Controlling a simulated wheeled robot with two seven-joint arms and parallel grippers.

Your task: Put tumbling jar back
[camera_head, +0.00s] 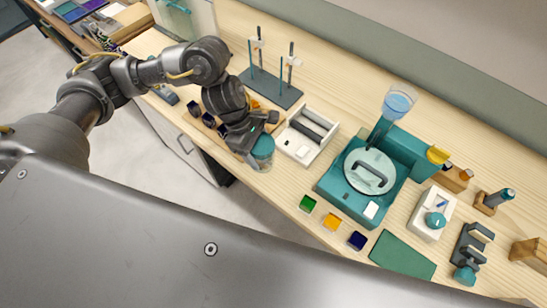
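A teal jar (264,148), which looks like the tumbling jar, is near the front edge of the bench. My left gripper (249,147) is right against it and covers its left side. I cannot tell whether the fingers are shut on the jar or only beside it. Just right of the jar is a white tumbler base (290,150) with dark rollers in its open top. No jar lies on those rollers. My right gripper is out of view.
A dark stand base (270,88) with thin rods stands behind the jar. A teal machine (337,191) with a funnel is to the right. Green (308,203), orange (332,222) and dark blue (357,240) blocks lie along the front edge. Several small dark pots stand left of my gripper.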

